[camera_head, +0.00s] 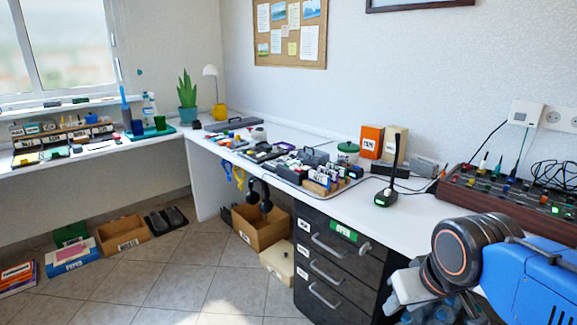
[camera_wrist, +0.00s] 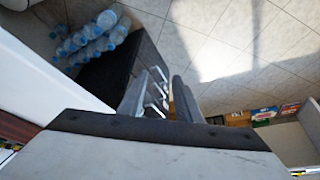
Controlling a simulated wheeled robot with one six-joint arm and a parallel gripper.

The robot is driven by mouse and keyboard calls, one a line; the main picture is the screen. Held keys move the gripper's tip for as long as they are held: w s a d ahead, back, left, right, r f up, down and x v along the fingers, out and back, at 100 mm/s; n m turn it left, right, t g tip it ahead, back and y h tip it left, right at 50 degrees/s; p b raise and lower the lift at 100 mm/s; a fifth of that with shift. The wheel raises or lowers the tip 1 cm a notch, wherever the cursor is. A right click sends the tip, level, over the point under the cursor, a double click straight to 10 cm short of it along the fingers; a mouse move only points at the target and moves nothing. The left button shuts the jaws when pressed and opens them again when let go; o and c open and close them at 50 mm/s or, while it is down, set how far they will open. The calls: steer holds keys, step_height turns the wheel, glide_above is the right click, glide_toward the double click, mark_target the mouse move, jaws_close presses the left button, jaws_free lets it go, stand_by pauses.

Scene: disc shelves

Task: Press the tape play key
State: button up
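I cannot make out a tape play key or a tape player for certain in either view. Many small devices stand crowded on a tray (camera_head: 318,193) on the desk, too small to tell apart. A control panel with knobs and a green light (camera_head: 508,197) stands at the right end of the desk. My gripper (camera_wrist: 158,88) shows in the wrist view with its two grey fingers apart and nothing between them. It points down toward the floor beside the drawer unit. In the head view my arm is at the lower right, in front of the desk, and the fingertips are unclear.
A black microphone (camera_head: 386,197) stands on the desk between the tray and the panel. A dark drawer unit (camera_head: 338,262) with handles is under the desk. An open cardboard box (camera_head: 262,229) is beside it. Water bottles (camera_wrist: 98,35) lie on the floor. Open tiled floor is at left.

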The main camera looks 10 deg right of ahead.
steer(key=shift+c, duration=0.3)
jaws_close()
stand_by(1.3)
